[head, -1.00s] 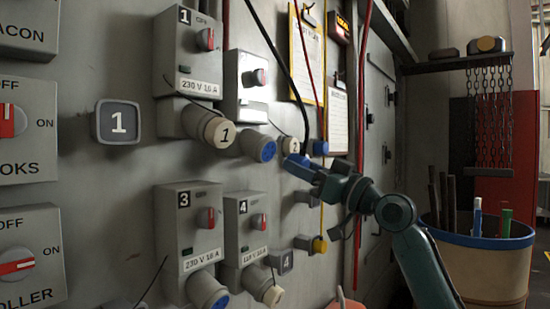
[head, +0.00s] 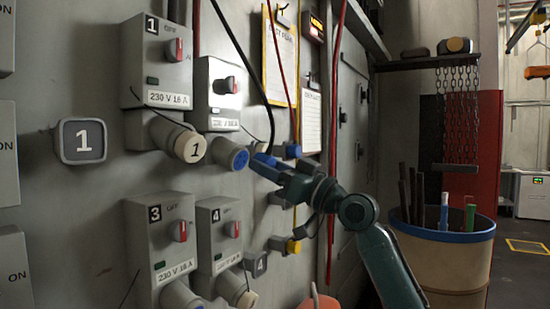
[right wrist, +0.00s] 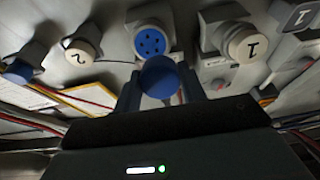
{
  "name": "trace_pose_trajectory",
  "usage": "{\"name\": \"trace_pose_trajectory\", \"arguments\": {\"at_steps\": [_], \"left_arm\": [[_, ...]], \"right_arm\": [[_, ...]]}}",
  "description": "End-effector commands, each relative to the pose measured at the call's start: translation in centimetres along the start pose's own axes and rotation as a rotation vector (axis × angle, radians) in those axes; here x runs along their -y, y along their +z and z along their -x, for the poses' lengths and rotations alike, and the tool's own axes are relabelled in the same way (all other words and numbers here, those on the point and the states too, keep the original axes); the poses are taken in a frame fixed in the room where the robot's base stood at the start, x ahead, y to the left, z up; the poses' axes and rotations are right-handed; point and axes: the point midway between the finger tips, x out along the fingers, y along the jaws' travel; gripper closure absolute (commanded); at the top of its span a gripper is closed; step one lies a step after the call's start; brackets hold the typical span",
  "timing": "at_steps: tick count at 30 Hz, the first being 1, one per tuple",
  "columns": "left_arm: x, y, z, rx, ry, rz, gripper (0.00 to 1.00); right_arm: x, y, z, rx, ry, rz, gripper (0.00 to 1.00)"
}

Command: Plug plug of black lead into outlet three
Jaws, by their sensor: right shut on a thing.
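My right gripper (head: 276,170) is shut on a blue plug (head: 262,165), with the black lead (head: 261,85) running down to it from above. The plug also shows between the fingers in the right wrist view (right wrist: 160,77). There it appears in front of, and just below, an uncapped blue socket (right wrist: 150,40); a gap shows between them in the head view. Outlet three's box (head: 162,240) is at the lower left of this, with a red switch and a "230 V 16 A" label. Its socket (head: 179,296) is cut off by the bottom edge. My left gripper is out of view.
A cream cap marked 1 (head: 190,147) sticks out left of the blue socket (head: 238,158). Box four (head: 218,235) stands right of box three. Red cables (head: 335,120) hang right of the sockets. A blue-rimmed bin (head: 455,236) stands at the right.

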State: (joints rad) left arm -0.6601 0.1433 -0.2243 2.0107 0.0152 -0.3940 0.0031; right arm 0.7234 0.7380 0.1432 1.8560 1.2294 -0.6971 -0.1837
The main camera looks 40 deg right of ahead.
Motion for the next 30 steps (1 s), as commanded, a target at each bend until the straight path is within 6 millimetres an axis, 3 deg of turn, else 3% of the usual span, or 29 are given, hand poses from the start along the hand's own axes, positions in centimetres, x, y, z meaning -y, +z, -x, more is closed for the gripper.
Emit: {"name": "trace_pose_trajectory", "arguments": {"at_steps": [1,5,10,18,24,30], "left_arm": [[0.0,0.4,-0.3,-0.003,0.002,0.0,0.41],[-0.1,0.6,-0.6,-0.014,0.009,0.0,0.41],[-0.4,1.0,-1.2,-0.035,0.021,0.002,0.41],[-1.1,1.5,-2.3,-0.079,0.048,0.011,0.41],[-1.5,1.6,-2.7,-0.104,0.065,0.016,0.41],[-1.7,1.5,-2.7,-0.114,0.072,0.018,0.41]], "right_arm": [[0.4,1.7,0.2,0.001,-0.003,-0.003,0.96],[1.8,5.5,0.7,0.002,-0.011,-0.007,0.96],[4.5,12.3,2.2,0.003,-0.022,-0.014,0.96],[10.0,23.1,7.1,0.002,-0.025,-0.016,0.96],[12.9,27.4,10.7,-0.001,-0.008,-0.006,0.96],[14.0,28.6,12.1,-0.005,0.006,0.003,0.96]]}}
